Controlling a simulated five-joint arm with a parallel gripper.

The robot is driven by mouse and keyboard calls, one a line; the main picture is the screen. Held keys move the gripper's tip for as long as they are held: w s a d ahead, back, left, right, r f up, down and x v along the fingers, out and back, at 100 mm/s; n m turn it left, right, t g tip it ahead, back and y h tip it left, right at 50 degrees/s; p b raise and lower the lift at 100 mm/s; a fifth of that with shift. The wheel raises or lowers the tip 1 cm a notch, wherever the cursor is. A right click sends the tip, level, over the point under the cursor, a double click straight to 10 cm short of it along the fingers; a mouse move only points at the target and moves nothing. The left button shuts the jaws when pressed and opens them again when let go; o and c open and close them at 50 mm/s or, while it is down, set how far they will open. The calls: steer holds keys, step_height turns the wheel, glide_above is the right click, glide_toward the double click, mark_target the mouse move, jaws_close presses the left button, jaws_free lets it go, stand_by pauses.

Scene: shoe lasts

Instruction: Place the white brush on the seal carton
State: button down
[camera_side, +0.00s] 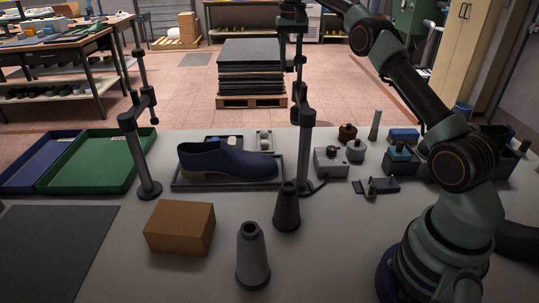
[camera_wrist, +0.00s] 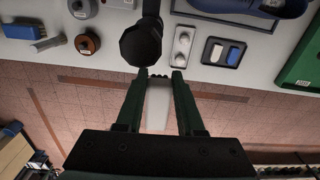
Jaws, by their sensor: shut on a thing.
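In the wrist view my gripper (camera_wrist: 162,76) is shut on a pale, oblong thing, which I take for the white brush (camera_wrist: 158,108). It lies lengthwise between the two dark green fingers, and its far end looks dark. In the side view my arm runs up out of the top of the picture; the gripper and brush do not show there. The seal carton (camera_side: 180,228), a plain orange-brown box, sits on the table at the front left in the side view. Nothing lies on its top. The carton is not in the wrist view.
A dark post (camera_side: 306,130) and a left post (camera_side: 138,130) stand on the table. Two dark cones (camera_side: 253,257) stand right of the carton. A blue shoe (camera_side: 225,160) lies on a tray behind it. Green and blue trays (camera_side: 95,165) lie left. A dark mat (camera_side: 50,250) lies front left.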

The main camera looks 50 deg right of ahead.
steer(key=a+r+n, duration=0.2)
steer(key=a+r, duration=0.1)
steer(key=a, duration=0.8)
steer(key=s+a+f+n, duration=0.3)
steer(key=s+a+n, duration=0.1)
steer(key=s+a, duration=0.25)
steer(key=s+a+f+n, duration=0.3)
steer(key=s+a, duration=0.2)
steer(key=s, duration=0.2)
step_height(320, 180, up, 4)
steer(key=n, duration=0.8)
glide_above(195, 216)
step_height(195, 216, down, 19)
steer(key=shift+f, duration=0.2)
steer(key=shift+f, duration=0.1)
steer(key=c, duration=0.5)
jaws_free()
